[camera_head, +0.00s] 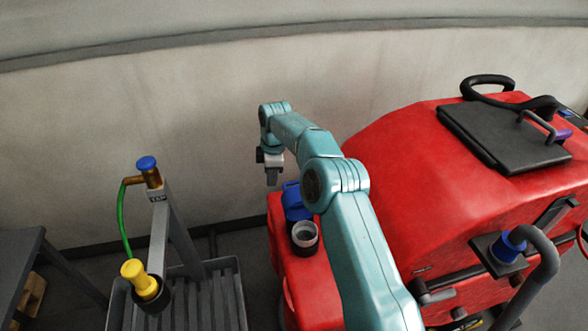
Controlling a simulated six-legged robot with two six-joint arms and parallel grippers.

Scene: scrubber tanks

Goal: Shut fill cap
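The blue fill cap (293,203) stands raised behind the dark round fill opening (304,238) on the left end of the red scrubber (410,170). The opening is uncovered, with a pale inside. My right arm reaches up from the bottom and bends down at the far end. My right gripper (272,177) points down, just left of and behind the blue cap as seen here, apart from it in the picture. Its fingers overlap in this view, so their gap cannot be told. My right forearm hides part of the red body beside the cap. My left gripper is not in view.
A tap post with a blue knob (147,163) and green hose (122,222) stands left over a grey grated tray (205,300). A yellow nozzle (133,272) sits in a dark holder there. A black lid (500,135) tops the scrubber. A plain wall is behind.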

